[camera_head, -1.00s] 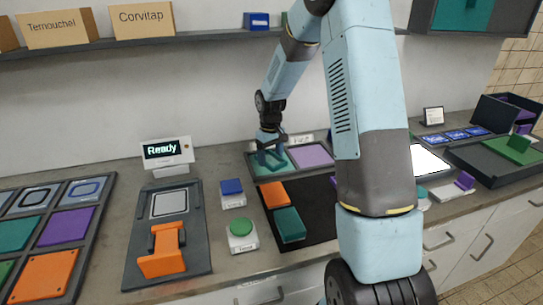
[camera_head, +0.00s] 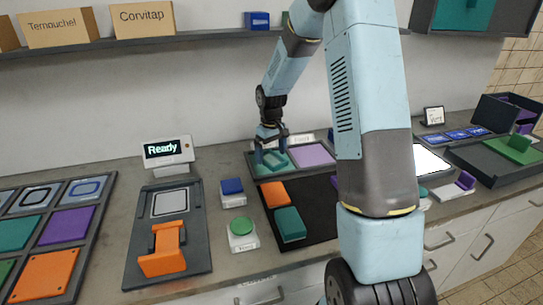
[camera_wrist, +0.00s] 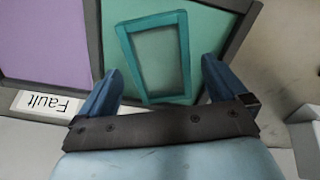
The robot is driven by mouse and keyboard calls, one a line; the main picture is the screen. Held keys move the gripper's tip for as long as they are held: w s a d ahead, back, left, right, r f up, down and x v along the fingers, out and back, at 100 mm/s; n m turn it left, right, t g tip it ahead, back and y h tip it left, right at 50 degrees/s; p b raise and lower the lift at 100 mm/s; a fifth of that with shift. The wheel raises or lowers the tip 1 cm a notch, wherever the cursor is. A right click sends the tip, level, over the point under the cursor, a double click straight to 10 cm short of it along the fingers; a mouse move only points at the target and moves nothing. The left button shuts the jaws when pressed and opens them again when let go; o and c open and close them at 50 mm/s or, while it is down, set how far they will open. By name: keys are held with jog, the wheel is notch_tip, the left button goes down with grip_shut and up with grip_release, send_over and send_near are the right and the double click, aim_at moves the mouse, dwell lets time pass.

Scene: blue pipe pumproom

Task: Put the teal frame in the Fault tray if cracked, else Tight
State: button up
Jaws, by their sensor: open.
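The teal frame (camera_wrist: 155,57), a flat rectangular ring, lies in the teal compartment (camera_wrist: 218,52) of a two-part dark tray. In the head view the frame (camera_head: 275,160) shows small under my gripper (camera_head: 271,152). In the wrist view my gripper (camera_wrist: 160,85) is open, one finger on each side of the frame's near end, with nothing held. I see no clear crack on the frame at this size. The purple compartment (camera_wrist: 45,40) beside it is empty, and an upside-down label (camera_wrist: 48,103) at its edge reads "Fault". The teal compartment's own label is not readable.
A dark mat (camera_head: 308,209) in front holds an orange block (camera_head: 274,194) and a teal block (camera_head: 290,224). A stand with an orange clamp (camera_head: 163,251) and a "Ready" display (camera_head: 166,149) is left. Blue (camera_head: 232,187) and green (camera_head: 241,227) buttons stand between. The wall is close behind.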

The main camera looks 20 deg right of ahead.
aim_at(271, 158)
jog(key=s+r+m+t, duration=0.1)
jog(key=s+r, duration=0.3)
jog(key=r, duration=0.5)
jog(key=s+r, duration=0.4)
jog(key=r, duration=0.6)
jog(key=s+r+m+t, duration=0.1)
jog(key=s+r+t, duration=0.1)
jog(key=s, duration=1.1)
jog(key=s+r+m+t, duration=0.2)
jog(key=s+r, duration=0.3)
jog(key=s, duration=0.9)
jog(key=shift+r+m+t, duration=0.15)
jog(key=shift+m+t, duration=0.15)
jog(key=shift+d, duration=0.1)
